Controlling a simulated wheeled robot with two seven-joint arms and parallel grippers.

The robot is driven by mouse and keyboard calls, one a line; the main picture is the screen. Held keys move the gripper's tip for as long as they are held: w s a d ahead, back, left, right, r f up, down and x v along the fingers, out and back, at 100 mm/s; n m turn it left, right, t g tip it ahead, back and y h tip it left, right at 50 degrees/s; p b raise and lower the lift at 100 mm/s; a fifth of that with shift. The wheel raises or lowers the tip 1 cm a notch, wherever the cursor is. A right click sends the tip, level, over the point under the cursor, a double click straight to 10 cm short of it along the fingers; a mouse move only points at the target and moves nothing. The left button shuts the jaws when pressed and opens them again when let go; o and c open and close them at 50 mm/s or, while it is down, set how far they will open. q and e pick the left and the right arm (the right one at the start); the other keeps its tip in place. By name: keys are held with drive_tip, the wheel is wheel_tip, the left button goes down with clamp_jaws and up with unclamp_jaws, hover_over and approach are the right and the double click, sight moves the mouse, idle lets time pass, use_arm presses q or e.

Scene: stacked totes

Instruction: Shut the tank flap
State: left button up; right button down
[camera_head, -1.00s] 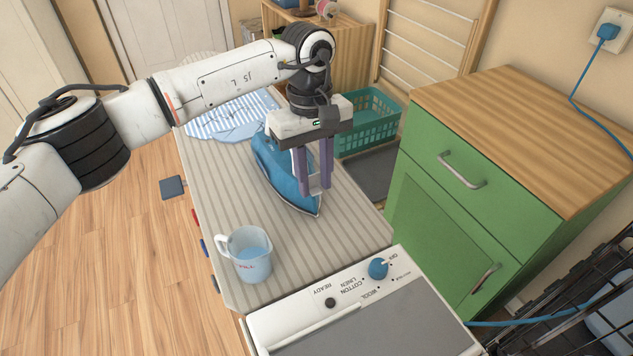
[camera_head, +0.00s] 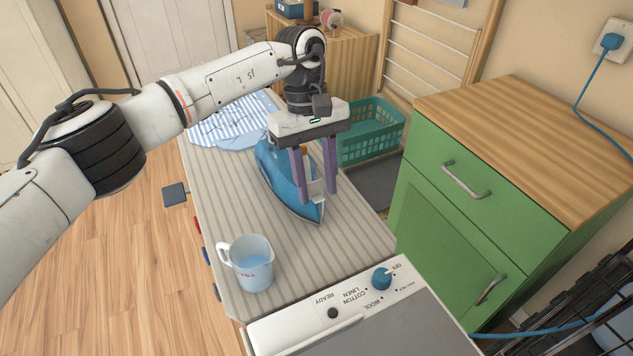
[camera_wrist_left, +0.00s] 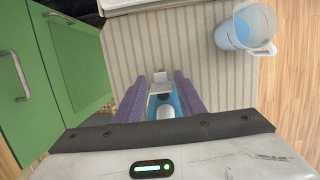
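The blue iron (camera_head: 275,172) rests on the striped ironing board. Its tank flap (camera_head: 316,188) is a small pale plate standing raised at the end of the iron; it also shows upright in the left wrist view (camera_wrist_left: 162,78). My left gripper (camera_head: 317,196) is open and points down, with its two purple fingers on either side of the flap. In the left wrist view a gap shows between the flap and the fingers. The gripper hides part of the iron. My right gripper is in neither view.
A measuring cup (camera_head: 250,264) of bluish liquid stands on the board (camera_head: 215,205) near the iron. A control panel (camera_head: 345,300) with a blue knob lies at the board's near end. A green cabinet (camera_head: 455,200) stands to the right. A green basket (camera_head: 370,140) is behind.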

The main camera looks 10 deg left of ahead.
use_arm(q)
drive_tip(key=v, duration=1)
drive_tip(key=shift+r, duration=0.2)
drive_tip(key=shift+f, duration=0.1)
